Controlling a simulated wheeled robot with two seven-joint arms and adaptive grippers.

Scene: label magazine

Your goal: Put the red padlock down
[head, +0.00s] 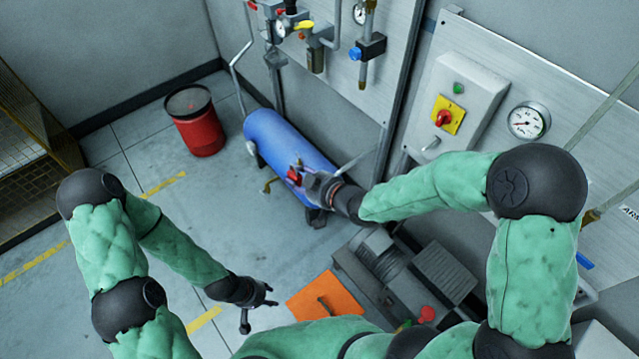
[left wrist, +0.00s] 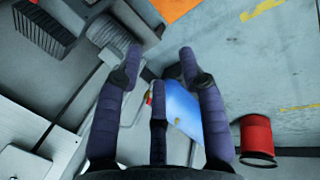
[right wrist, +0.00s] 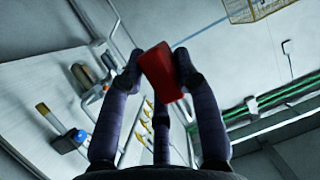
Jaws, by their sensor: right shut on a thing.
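The red padlock (right wrist: 161,72) is between the fingertips of my right gripper in the right wrist view. In the head view the padlock (head: 294,174) shows as a small red piece at the tip of my right gripper (head: 304,180), which is in front of the blue tank as seen from the head. My right gripper is shut on the padlock and hides part of it. My left gripper (head: 258,302) is low in the head view, beside the orange mat (head: 341,293). Its fingers are spread and empty in the left wrist view (left wrist: 160,62).
The blue tank (head: 276,143) lies along the wall below the pipes. A red drum (head: 198,128) stands to its left. A grey machine (head: 365,272) stands right of the mat, which bears a dark tool. A panel carries a red-and-yellow switch (head: 446,115) and a gauge (head: 527,121). Open floor lies left.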

